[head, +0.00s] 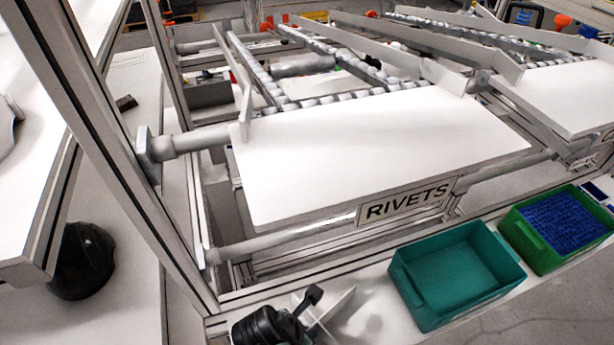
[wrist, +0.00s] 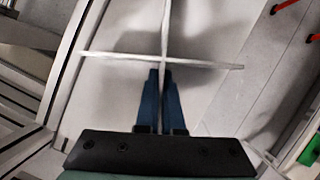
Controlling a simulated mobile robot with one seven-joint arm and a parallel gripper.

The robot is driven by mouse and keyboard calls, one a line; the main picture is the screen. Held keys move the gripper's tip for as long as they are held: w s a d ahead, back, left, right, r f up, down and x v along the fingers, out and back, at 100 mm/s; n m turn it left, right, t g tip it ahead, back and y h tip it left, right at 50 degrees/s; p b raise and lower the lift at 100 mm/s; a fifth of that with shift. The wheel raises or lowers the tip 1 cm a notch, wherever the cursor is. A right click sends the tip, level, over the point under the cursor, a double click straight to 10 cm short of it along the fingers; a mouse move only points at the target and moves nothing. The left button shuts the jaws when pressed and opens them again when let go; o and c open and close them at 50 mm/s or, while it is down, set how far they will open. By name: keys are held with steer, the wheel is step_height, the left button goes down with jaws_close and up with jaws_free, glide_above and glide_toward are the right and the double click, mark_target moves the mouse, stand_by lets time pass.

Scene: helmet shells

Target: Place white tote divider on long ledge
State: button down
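The white tote divider (head: 335,310) is a cross of thin panels, partly hidden behind my gripper (head: 312,312) at the bottom of the head view. In the wrist view the divider (wrist: 205,64) is a cross seen edge-on. The blue fingers of my gripper (wrist: 161,74) are close together on either side of its near panel, shut on it. The long pale ledge (head: 385,325) runs along the front below the rack. The divider is over its left part; I cannot tell whether it touches the ledge.
A teal bin (head: 455,275) stands on the ledge right of the divider. Beyond it is a green bin (head: 555,228) with blue contents. A white sloped shelf labelled RIVETS (head: 370,150) is behind. A metal upright (head: 115,150) stands close on the left.

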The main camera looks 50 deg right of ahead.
steer(key=shift+f, duration=0.15)
steer(key=c, duration=1.1)
jaws_free()
steer(key=shift+o, duration=0.2)
steer(key=v, duration=1.2)
steer(key=shift+b, duration=0.3)
